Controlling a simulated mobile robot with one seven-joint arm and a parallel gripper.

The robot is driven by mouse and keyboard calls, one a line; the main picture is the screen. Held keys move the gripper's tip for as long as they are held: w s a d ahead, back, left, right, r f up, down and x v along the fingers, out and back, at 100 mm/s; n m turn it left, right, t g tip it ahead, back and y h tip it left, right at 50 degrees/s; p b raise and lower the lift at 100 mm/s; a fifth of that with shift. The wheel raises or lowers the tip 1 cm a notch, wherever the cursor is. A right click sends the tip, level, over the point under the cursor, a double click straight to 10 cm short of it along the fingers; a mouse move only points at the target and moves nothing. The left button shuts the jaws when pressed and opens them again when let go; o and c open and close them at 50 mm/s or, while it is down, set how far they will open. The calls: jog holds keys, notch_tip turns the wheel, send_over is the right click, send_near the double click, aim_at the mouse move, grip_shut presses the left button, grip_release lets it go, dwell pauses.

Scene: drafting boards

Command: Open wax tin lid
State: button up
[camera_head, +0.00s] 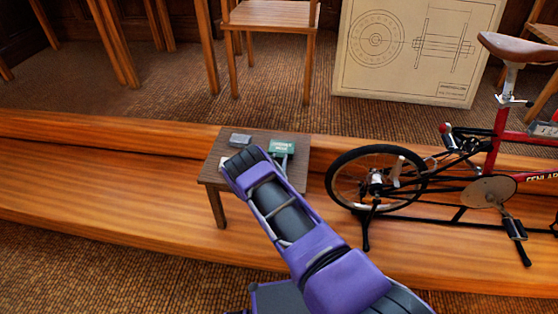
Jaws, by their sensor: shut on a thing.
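A small dark wooden table (212,172) stands on the wooden step. A green box-like item with pale lettering (282,146) lies at its back right; I cannot read the lettering or tell whether this is the wax tin. A narrow grey piece (284,159) shows just in front of it, too small to identify. My purple arm reaches in from the lower right and covers the middle and front right of the table. My gripper is hidden behind the arm. No lid can be made out.
A grey block (240,139) sits at the table's back left, and a small white item (223,162) shows beside my arm. A red bicycle (440,180) stands close on the right. The step is clear to the left.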

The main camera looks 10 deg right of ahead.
grip_shut()
dwell(0.8)
jog(key=shift+r, duration=0.1)
